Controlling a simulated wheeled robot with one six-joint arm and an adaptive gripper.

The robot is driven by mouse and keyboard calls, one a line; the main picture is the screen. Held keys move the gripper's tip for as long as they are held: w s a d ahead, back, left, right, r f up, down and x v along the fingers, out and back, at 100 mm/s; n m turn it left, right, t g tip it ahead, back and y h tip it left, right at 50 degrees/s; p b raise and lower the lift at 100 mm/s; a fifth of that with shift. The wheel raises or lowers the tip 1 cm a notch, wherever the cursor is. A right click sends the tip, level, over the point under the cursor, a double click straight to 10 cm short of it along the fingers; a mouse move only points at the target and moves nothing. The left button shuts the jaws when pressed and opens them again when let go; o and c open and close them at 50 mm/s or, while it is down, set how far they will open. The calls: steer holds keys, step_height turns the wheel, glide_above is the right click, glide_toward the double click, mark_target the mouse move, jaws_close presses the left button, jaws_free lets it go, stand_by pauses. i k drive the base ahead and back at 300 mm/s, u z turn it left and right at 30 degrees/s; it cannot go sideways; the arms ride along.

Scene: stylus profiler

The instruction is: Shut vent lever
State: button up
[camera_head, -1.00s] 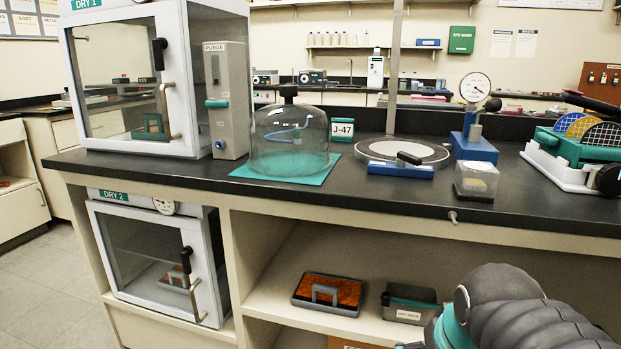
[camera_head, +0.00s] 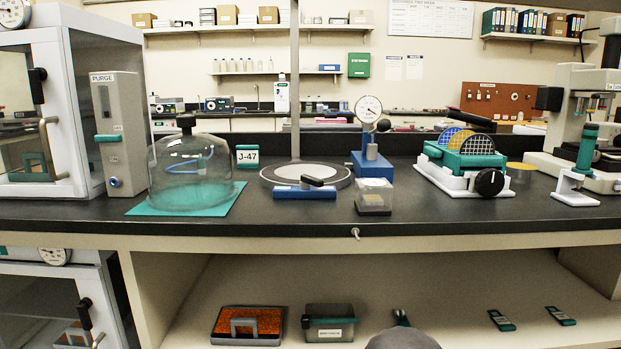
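No part is labelled as a vent lever, so I cannot tell which one it is. A black lever (camera_head: 38,82) stands upright on the upper dry cabinet's door edge, above its curved metal handle. A similar black lever (camera_head: 84,314) shows on the lower dry cabinet (camera_head: 112,290). A grey purge box (camera_head: 119,135) with a teal slider (camera_head: 107,138) and a blue knob (camera_head: 114,182) stands beside the upper cabinet (camera_head: 84,90). A small metal fitting (camera_head: 355,233) sits on the bench's front edge. My gripper is not clearly visible; only a grey rounded part of my arm shows at the bottom.
A glass bell jar (camera_head: 190,172) stands on a teal mat. Right of it are a round plate (camera_head: 270,174), a dial gauge stand (camera_head: 371,165), a small clear box (camera_head: 373,197) and a wafer rack (camera_head: 465,182). Trays lie on the shelf below.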

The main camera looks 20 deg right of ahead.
mark_target(305, 180)
steer(key=k, duration=0.5)
steer(key=z, duration=0.7)
steer(key=i, duration=0.8)
steer(key=u, duration=1.3)
